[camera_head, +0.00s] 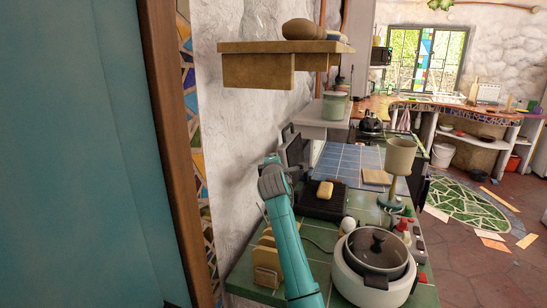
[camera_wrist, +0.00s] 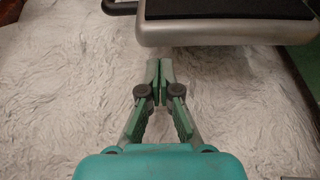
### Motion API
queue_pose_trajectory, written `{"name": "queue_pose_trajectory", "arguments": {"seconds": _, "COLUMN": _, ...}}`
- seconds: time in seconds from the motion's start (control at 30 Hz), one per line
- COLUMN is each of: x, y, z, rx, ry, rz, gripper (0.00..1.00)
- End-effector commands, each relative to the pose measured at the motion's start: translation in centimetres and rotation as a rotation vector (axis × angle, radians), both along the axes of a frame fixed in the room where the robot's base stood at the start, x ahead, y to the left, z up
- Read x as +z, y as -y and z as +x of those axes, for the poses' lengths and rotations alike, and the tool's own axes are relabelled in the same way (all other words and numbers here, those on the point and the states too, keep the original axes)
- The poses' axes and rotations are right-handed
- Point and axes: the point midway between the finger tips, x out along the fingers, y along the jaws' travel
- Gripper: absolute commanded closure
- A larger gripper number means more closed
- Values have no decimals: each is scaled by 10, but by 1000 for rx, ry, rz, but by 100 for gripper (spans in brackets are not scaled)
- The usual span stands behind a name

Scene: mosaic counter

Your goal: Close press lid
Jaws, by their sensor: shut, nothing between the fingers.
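The press (camera_head: 322,207) is a black ribbed grill on the green tiled counter, with a yellow bread-like piece (camera_head: 325,189) on its plate. Its lid (camera_head: 292,150) stands raised, tilted back near the wall. The lid's grey edge and dark face also show at the top of the wrist view (camera_wrist: 225,32). My gripper (camera_wrist: 159,82) is shut and empty, with its fingertips apart from the lid and the pale wall behind them. In the head view my teal arm reaches up left of the press, and the fingertips are hidden there.
A white pot (camera_head: 357,285) with a dark lid stands front right of the press. A goblet (camera_head: 397,165) and small jars stand to its right. Bread slices in a rack (camera_head: 266,262) are at front left. A wooden shelf (camera_head: 285,47) is above.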

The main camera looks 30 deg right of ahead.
Motion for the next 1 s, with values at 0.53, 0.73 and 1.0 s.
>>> {"name": "queue_pose_trajectory", "arguments": {"seconds": 0.53, "x": -1, "y": 13, "z": 20, "rx": -1, "ry": 0, "rz": -1, "gripper": 100}}
{"name": "queue_pose_trajectory", "arguments": {"seconds": 0.73, "x": -1, "y": 14, "z": 19, "rx": -1, "ry": 3, "rz": 1, "gripper": 100}}
{"name": "queue_pose_trajectory", "arguments": {"seconds": 1.0, "x": 4, "y": 23, "z": 8, "rx": -2, "ry": 66, "rz": 49, "gripper": 100}}
